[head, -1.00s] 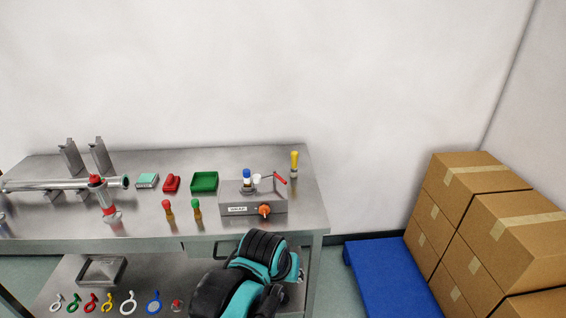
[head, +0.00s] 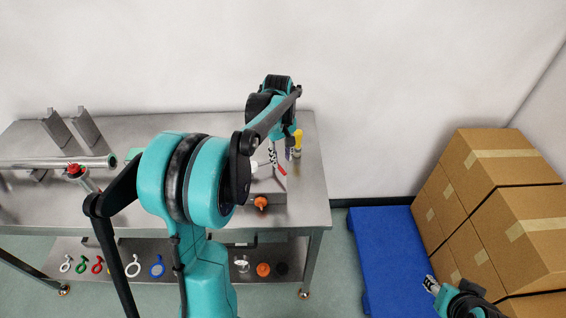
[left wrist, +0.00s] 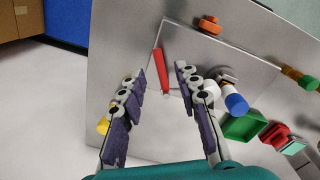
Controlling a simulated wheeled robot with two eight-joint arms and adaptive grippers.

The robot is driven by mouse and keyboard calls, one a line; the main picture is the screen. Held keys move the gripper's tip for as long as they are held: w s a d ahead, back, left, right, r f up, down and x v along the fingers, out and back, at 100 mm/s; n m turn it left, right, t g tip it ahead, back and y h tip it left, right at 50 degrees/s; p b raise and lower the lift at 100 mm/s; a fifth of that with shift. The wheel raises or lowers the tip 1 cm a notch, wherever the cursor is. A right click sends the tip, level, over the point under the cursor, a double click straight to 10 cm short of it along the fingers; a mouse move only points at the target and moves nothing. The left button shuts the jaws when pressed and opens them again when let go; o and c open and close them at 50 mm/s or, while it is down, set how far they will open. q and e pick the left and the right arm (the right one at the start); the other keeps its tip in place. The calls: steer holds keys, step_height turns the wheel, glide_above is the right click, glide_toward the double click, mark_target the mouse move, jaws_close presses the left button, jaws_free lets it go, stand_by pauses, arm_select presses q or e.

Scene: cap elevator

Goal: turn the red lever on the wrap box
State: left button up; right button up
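The red lever (head: 281,169) sits on the grey wrap box (head: 276,199), which my left arm partly covers in the head view. My left gripper (head: 283,155) is above and just behind the lever, pointing down. In the left wrist view the fingers (left wrist: 160,78) are open and apart. The lever (left wrist: 161,70) shows between the fingertip directions, a little ahead, with no visible contact. The box top (left wrist: 195,48) shows beyond it. My right gripper (head: 433,285) is at the lower right of the head view, far from the box, too small to judge.
A yellow-topped bottle (head: 297,140) stands close beside the left gripper. A blue-capped bottle (left wrist: 236,104) and a green tray (left wrist: 243,126) lie to the right in the wrist view. Stacked cartons (head: 500,205) and a blue platform (head: 383,250) are right of the table.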

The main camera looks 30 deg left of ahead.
mark_target(282, 170)
arm_select(q)
steer(key=f, duration=0.4)
steer(key=shift+w+f+b, duration=0.2)
steer(key=shift+w+b, duration=0.05)
steer(key=shift+b, duration=0.15)
steer(key=shift+s+f, duration=0.1)
steer(key=shift+f, duration=0.2)
jaws_close()
